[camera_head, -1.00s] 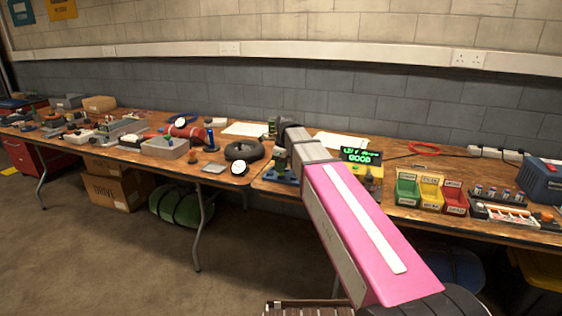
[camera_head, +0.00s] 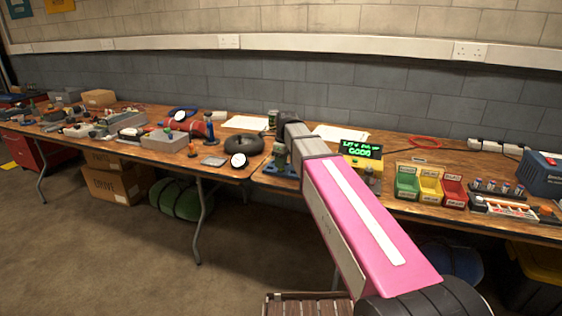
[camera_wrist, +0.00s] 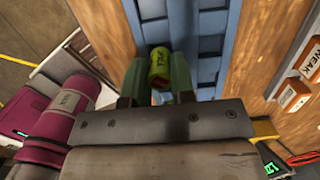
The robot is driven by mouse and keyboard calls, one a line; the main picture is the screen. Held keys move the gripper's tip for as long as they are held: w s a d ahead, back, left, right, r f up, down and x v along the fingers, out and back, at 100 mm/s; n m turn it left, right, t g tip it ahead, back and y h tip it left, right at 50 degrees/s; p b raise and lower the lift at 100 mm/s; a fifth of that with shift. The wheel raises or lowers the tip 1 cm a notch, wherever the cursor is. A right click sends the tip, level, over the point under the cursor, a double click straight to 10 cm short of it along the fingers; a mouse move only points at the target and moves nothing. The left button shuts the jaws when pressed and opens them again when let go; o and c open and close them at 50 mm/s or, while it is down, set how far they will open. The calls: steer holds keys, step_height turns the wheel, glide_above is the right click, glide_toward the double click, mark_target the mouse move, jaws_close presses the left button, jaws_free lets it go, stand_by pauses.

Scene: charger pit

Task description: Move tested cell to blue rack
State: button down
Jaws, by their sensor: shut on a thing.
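My gripper (camera_wrist: 157,82) is shut on a yellow-green cell (camera_wrist: 159,62), held between its two green fingers in the wrist view. The blue rack (camera_wrist: 183,18) lies directly beyond and below the cell there. Whether the cell touches the rack or is partly inside a slot, I cannot tell. In the head view the rack (camera_head: 272,168) sits at the bench's front edge, mostly hidden behind my gripper and arm. The yellow tester (camera_head: 366,164) stands to its right, its green display (camera_head: 361,149) showing a line ending in "GOOD".
Green, yellow and red bins (camera_head: 430,187) stand right of the tester, near a row of small cells (camera_head: 497,187). A black ring (camera_head: 244,146) and a round white dial (camera_head: 238,160) lie left of the rack.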

steer(key=shift+f, duration=0.7)
stand_by(0.8)
steer(key=c, duration=0.9)
jaws_free()
steer(key=shift+r, duration=3.5)
